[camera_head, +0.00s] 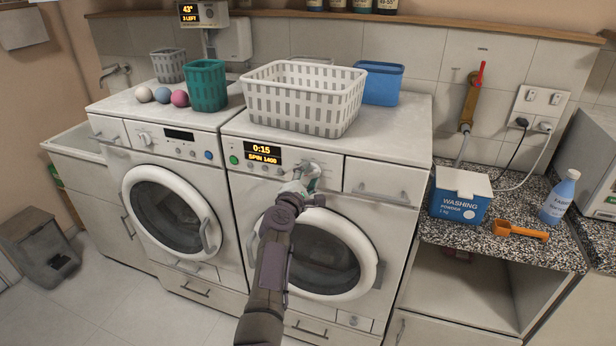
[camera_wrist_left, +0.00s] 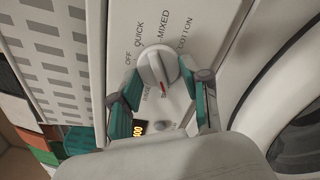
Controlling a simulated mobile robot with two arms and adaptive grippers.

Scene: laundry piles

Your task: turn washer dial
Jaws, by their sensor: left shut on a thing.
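The right-hand washer (camera_head: 340,170) has a display (camera_head: 264,154) reading "0:15" and "SPIN 1400". Its white dial (camera_wrist_left: 157,68) shows in the left wrist view, with OFF, QUICK, MIXED and COTTON printed around it. The dial's red mark points to the lower side, toward labels partly hidden by my fingers. My left gripper (camera_head: 302,178) is at the control panel, right of the display. In the left wrist view its teal fingers (camera_wrist_left: 160,95) are shut on the dial, one on each side. In the head view the gripper mostly hides the dial. My right gripper is not in view.
A white laundry basket (camera_head: 304,98) and a blue bin (camera_head: 381,84) stand on this washer. A second washer (camera_head: 170,160) stands to the left. A drawer front (camera_head: 385,185) is right of the dial. The speckled counter (camera_head: 470,240) holds washing powder (camera_head: 461,196) and an orange scoop (camera_head: 520,230).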

